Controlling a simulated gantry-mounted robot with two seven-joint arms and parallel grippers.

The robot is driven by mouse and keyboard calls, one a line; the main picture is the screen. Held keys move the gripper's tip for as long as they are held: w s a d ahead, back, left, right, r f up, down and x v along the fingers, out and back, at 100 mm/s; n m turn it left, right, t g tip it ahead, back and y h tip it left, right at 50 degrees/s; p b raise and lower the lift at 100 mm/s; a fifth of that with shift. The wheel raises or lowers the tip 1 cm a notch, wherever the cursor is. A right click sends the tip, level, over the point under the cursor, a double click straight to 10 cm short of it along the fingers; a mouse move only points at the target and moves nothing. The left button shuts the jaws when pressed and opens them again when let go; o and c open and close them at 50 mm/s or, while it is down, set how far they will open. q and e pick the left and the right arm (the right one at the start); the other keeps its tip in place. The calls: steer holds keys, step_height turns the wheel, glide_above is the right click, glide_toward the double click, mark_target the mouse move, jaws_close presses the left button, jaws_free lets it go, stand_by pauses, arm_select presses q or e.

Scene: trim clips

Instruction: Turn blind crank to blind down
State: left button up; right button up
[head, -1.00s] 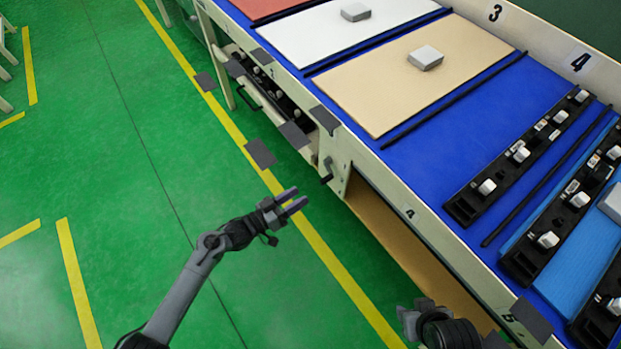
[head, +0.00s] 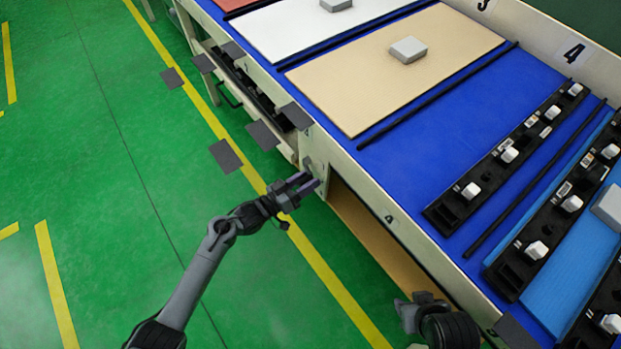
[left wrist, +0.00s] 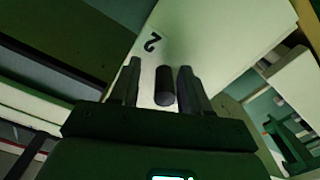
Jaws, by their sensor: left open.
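The crank (head: 308,162) is on the end of the pale side panel of the long table in the head view, and the left gripper partly covers it. In the left wrist view its dark round handle (left wrist: 165,86) points toward the camera, between the two fingers. My left gripper (head: 311,183) is open, with its fingers on either side of the handle and gaps showing on both sides. I cannot tell how far the fingers reach along it.
The blue-topped table (head: 420,140) fills the right side, with a beige board (head: 390,75), a white board (head: 300,32) and black clip strips (head: 500,165). Thin dark plates (head: 226,156) stick out along its front. The green floor on the left is clear.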

arm_select(q)
steer(key=shift+s+a, duration=0.1)
steer(key=shift+a, duration=0.45)
steer(key=shift+c, duration=0.9)
jaws_close()
arm_select(e)
steer(key=shift+s+a+f, duration=0.1)
steer(key=shift+a, duration=0.35)
arm_select(q)
steer(key=shift+m, duration=0.3)
steer(key=m, duration=0.2)
steer(key=f+m, duration=0.1)
steer(key=m, duration=0.1)
steer(key=shift+w+a+f+b, duration=0.1)
steer(key=shift+w+a+b, duration=0.15)
steer(key=shift+w+b, duration=0.15)
steer(key=shift+w+a+f+m, duration=0.15)
steer(key=shift+m, duration=0.45)
steer(key=shift+w+a+f+m, duration=0.1)
steer(key=shift+w+m, duration=0.05)
steer(key=shift+m, duration=0.45)
arm_select(e)
steer(key=shift+a+f, duration=0.1)
steer(key=shift+f, duration=0.45)
